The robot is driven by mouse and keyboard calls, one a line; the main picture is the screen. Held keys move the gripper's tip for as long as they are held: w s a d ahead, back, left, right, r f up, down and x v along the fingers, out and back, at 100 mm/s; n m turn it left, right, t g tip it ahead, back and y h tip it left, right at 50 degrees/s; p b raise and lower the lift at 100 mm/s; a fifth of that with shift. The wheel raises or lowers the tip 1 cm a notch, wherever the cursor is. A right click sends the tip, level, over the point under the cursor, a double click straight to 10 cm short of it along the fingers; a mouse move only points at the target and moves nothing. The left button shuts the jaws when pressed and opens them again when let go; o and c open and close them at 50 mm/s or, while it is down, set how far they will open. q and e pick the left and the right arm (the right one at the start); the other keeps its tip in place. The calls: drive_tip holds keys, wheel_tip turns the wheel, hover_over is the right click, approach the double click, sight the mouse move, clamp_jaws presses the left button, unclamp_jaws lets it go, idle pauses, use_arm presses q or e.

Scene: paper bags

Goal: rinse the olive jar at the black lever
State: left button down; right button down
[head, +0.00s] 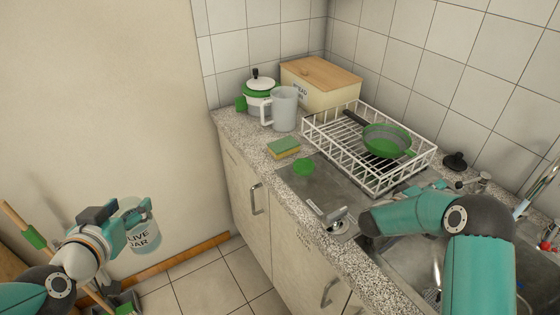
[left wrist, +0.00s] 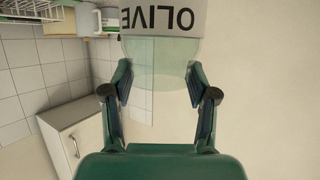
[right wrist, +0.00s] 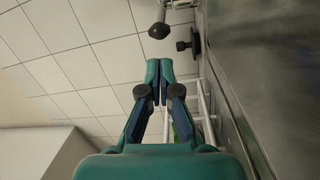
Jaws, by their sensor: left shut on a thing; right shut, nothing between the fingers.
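The olive jar (head: 145,243) is a clear, pale jar with a white label, held roughly upright at the lower left of the head view, away from the counter. My left gripper (head: 128,229) is shut on it; the jar also shows between the fingers in the left wrist view (left wrist: 165,50). My right gripper (head: 458,185) is shut and empty over the sink's back edge. In the right wrist view, a black knob on a metal stem (right wrist: 159,30), seemingly the black lever, lies just beyond the closed fingertips (right wrist: 160,66), apparently apart from them.
The sink basin (head: 405,262) is partly hidden by my right arm. A white dish rack (head: 318,140) holds a green pan (head: 385,141). A black plug-like piece (head: 455,160) stands behind. A sponge (head: 284,148), pitcher (head: 285,108) and bread bin (head: 318,86) stand further left.

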sight(473, 181)
drive_tip(key=shift+p+x, duration=0.5)
drive_tip(key=shift+x, duration=2.2)
drive_tip(key=shift+s, duration=0.1)
